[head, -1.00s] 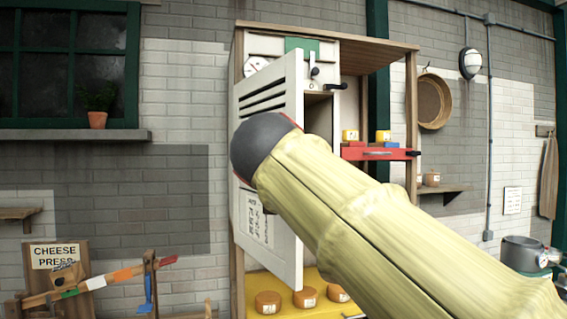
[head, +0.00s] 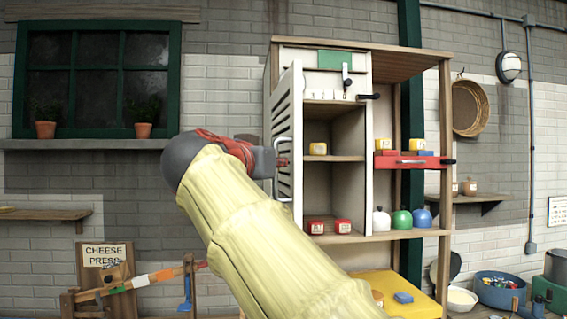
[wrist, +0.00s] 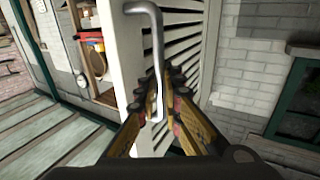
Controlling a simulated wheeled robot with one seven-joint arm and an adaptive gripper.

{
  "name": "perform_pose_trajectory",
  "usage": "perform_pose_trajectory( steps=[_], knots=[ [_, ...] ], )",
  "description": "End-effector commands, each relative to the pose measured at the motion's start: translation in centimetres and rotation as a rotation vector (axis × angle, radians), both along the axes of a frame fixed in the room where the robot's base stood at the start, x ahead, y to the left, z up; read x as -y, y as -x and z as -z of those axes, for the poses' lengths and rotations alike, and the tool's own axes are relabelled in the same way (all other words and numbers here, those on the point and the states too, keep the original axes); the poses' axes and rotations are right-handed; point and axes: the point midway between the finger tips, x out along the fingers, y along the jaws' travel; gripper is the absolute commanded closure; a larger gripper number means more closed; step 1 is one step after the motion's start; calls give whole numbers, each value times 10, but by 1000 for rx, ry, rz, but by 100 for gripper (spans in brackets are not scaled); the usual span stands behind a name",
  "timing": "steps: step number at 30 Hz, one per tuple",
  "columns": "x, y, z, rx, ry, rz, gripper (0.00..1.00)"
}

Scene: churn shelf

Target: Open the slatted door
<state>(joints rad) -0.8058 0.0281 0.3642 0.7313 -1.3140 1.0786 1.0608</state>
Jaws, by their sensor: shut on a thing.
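The white slatted door (head: 284,115) stands wide open at the left side of the cabinet and shows nearly edge-on in the head view. In the wrist view its slats (wrist: 185,50) run beside my fingers. Its grey bar handle (wrist: 157,40) passes between the fingertips of my gripper (wrist: 162,88), which is shut on it. In the head view my gripper (head: 281,162) is at the handle (head: 285,190), left of the cabinet opening. My arm hides part of the lower cabinet.
A cheese press sign (head: 106,256) stands at lower left.

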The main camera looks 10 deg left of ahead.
Motion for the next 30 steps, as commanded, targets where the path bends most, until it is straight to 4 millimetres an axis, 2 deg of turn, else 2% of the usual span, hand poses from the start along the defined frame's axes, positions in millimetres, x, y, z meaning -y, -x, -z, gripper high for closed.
perform_pose_trajectory(
  steps=[1, 12, 13, 17, 26, 30],
  knots=[
    [-3, -1, 7, -12, 3, 5, 100],
    [-3, 0, 7, -13, 1, 7, 100],
    [-3, 0, 7, -13, 1, 7, 93],
    [-3, 0, 6, -9, 1, 6, 86],
    [-2, 2, 2, -4, -1, 5, 86],
    [-5, 14, 2, -5, -2, 3, 86]
  ],
)
